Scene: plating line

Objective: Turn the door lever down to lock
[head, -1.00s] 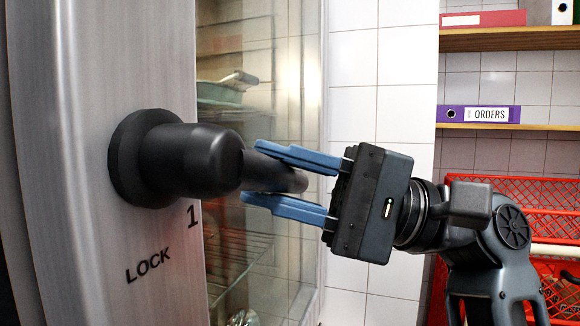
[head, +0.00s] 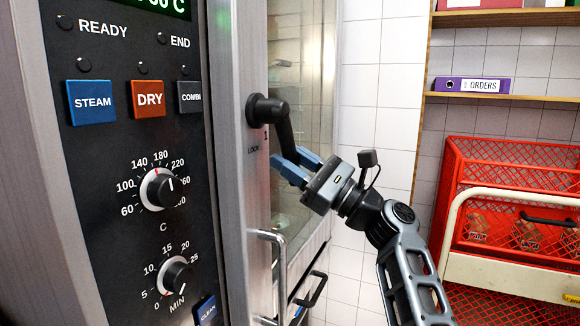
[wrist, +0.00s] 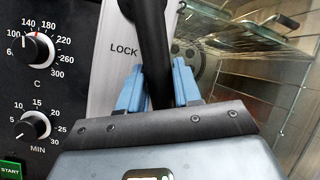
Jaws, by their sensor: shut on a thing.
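The black door lever (head: 286,137) is mounted on a round black hub (head: 265,110) on the steel oven door edge. It points steeply down and slightly right. The word LOCK is printed below and left of the hub, with a 1 beside the lever. My gripper (head: 297,167) has its blue fingers on either side of the lever's lower end and is shut on it. In the wrist view the lever (wrist: 154,45) runs down between both blue fingers (wrist: 158,88). The lever's tip is hidden by the gripper.
The oven panel (head: 120,120) with buttons and dials stands at the left. A steel handle (head: 281,265) is below the lever. A red crate (head: 500,165), a cream-framed cart (head: 515,275) and a shelf (head: 510,96) with a purple binder are at the right.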

